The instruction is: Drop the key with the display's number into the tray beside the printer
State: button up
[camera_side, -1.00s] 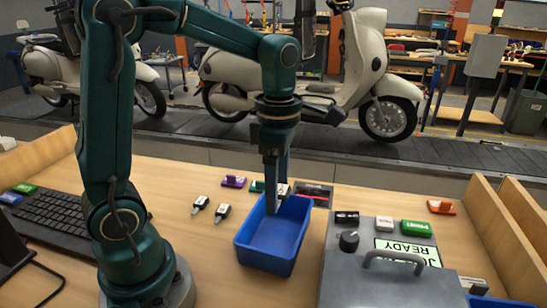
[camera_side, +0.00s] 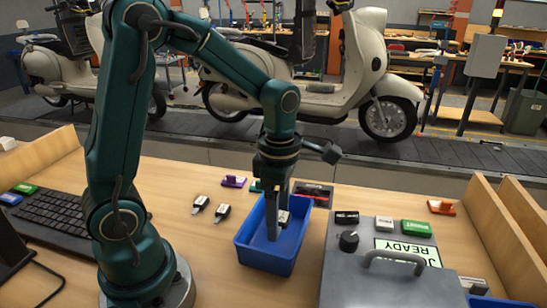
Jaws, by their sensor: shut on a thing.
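My gripper (camera_side: 273,232) points down inside the blue tray (camera_side: 243,254), between its walls. It is shut on a key (camera_side: 284,217), whose dark and white head shows at the right of the fingers. The number on it is too small to read, and the fingers hide part of it. Two more black keys with white labels, a left one (camera_side: 200,204) and a right one (camera_side: 222,212), lie on the table left of the tray. The grey printer (camera_side: 345,285) stands right of the tray. Its display (camera_side: 406,249) reads READY, with another line partly hidden by the handle.
A black and red device (camera_side: 316,192) sits behind the tray. A purple block (camera_side: 233,181) and an orange block (camera_side: 441,207) lie on the table. A keyboard (camera_side: 62,222) is at left. The table in front of the two loose keys is clear.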

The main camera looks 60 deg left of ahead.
jog(key=o, duration=1.2)
jog(key=shift+r, duration=2.6)
jog(key=shift+r, duration=0.15)
jog(key=s+d+r+m+t, duration=0.1)
jog(key=s+m, duration=0.3)
jog(key=m, duration=0.9)
jog(key=s+d+r+m+t, duration=0.1)
jog(key=s+m+t, duration=0.3)
jog(key=m, duration=0.9)
jog(key=shift+s+d+r+t, duration=0.25)
jog(key=shift+d+r+t, duration=0.1)
jog(key=shift+r, duration=0.35)
